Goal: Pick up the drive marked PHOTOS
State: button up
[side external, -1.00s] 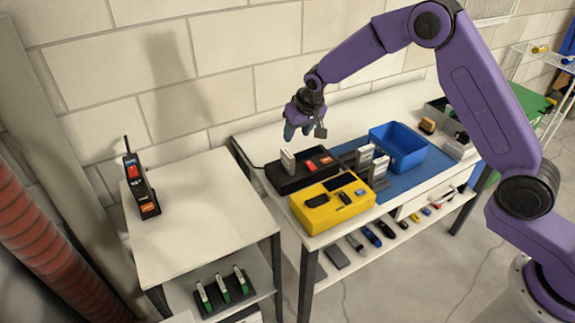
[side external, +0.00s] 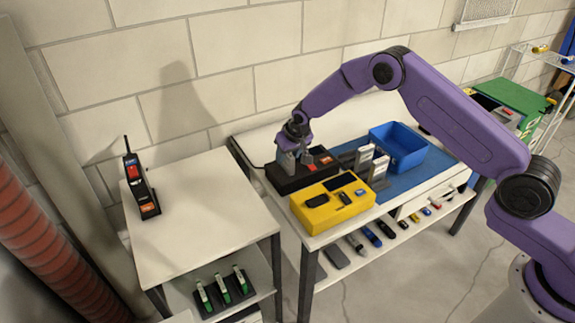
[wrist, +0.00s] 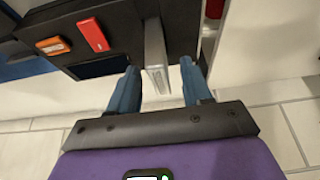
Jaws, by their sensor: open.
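A silver-grey drive (wrist: 154,58) stands upright in a black dock (wrist: 125,20) in the wrist view. My gripper (wrist: 158,85) is open, with one blue finger on each side of this drive and a visible gap to both. In the side view my gripper (side external: 288,160) is low at the left end of the black dock (side external: 292,183) and mostly hides the drive. Two more pale drives (side external: 365,158) (side external: 379,169) stand in grey holders to the right. No PHOTOS label is readable on any drive.
A red item (wrist: 93,35) and an orange item (wrist: 53,46) sit on the dock. A yellow case (side external: 332,203) is in front of it and a blue bin (side external: 398,146) is to the right. The left table (side external: 195,205) is mostly bare, with a radio (side external: 140,185).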

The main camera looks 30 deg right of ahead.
jog(key=shift+x, duration=0.75)
grip_shut()
jog(key=shift+r, duration=0.1)
